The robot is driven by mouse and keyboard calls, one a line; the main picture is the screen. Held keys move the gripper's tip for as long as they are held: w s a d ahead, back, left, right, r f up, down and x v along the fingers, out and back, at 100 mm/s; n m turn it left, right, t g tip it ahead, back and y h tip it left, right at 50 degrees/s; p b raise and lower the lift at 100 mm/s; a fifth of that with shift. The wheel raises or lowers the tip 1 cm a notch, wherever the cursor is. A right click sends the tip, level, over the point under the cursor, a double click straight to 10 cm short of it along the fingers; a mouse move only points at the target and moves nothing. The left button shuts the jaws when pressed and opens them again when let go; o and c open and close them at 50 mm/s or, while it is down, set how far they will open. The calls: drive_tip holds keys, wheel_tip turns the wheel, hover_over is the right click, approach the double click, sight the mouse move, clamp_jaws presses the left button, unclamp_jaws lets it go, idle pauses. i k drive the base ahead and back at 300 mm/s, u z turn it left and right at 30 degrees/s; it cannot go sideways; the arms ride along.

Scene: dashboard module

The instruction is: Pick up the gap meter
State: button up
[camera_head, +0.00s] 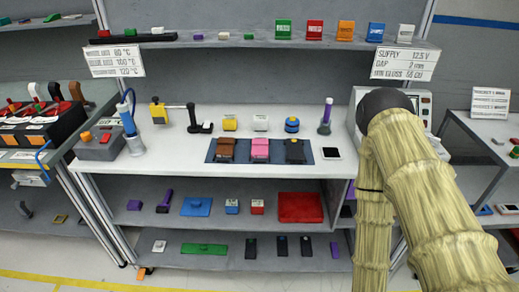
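I cannot tell for sure which item is the gap meter, as no item has a readable label with that name. My arm covers the right part of the bench. My gripper is not in view.
The mat carries brown, pink and black blocks. Yellow, white and blue items stand behind it. A grey box with red button (97,146) stands at left. Shelves below hold a red tray (300,208) and several small parts. A sign (405,62) mentions a gap.

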sight(229, 122)
drive_tip(key=u, duration=3.15)
drive_tip(key=k, duration=1.15)
drive_tip(key=z, duration=1.5)
